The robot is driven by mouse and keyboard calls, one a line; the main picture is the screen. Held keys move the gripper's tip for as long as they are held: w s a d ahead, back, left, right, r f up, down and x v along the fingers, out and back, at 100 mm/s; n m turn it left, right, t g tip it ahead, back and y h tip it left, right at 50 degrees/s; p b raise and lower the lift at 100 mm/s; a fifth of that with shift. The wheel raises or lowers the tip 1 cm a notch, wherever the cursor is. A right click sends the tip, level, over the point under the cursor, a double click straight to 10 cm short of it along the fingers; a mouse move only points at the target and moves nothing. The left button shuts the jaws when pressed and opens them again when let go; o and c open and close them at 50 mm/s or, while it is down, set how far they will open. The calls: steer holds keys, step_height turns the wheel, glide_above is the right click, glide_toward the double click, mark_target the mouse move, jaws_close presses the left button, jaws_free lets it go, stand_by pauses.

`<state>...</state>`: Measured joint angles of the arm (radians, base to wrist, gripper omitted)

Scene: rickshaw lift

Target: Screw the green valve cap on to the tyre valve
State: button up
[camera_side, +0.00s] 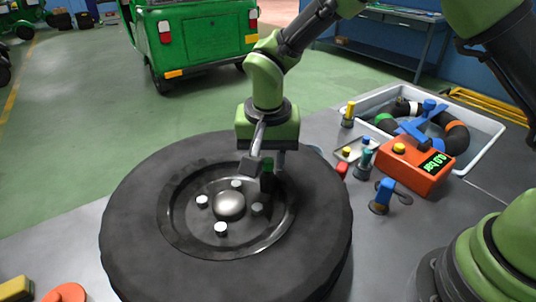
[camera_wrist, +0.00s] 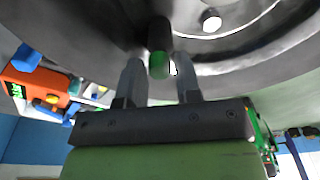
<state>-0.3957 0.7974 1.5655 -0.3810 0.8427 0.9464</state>
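The tyre (camera_side: 135,225) lies flat, its hub facing up. The green valve cap (camera_side: 268,165) sits at the top end of the dark valve stem (camera_side: 267,184), near the inner edge of the tyre. In the wrist view the cap (camera_wrist: 159,65) is the green end of the dark stem (camera_wrist: 159,34). My gripper (camera_side: 265,165) is directly above the valve, pointing down. In the wrist view its two fingers (camera_wrist: 158,75) stand apart on either side of the cap, with a visible gap at the right finger. Whether the cap is threaded on cannot be told.
Silver wheel nuts and a domed hub (camera_side: 230,206) lie beside the valve. To the right are an orange gauge box (camera_side: 412,172), a blue-handled tool (camera_side: 384,193) and a white tub (camera_side: 488,140) holding an inner tube. A green rickshaw (camera_side: 195,40) stands behind.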

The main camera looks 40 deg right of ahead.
steer(key=n, duration=0.4)
steer(key=shift+n, duration=0.4)
steer(key=n+y, duration=0.1)
steer(key=n, duration=0.8)
steer(key=shift+y, duration=0.3)
steer(key=n, duration=0.4)
steer(key=c, duration=0.5)
steer(key=shift+o, duration=0.2)
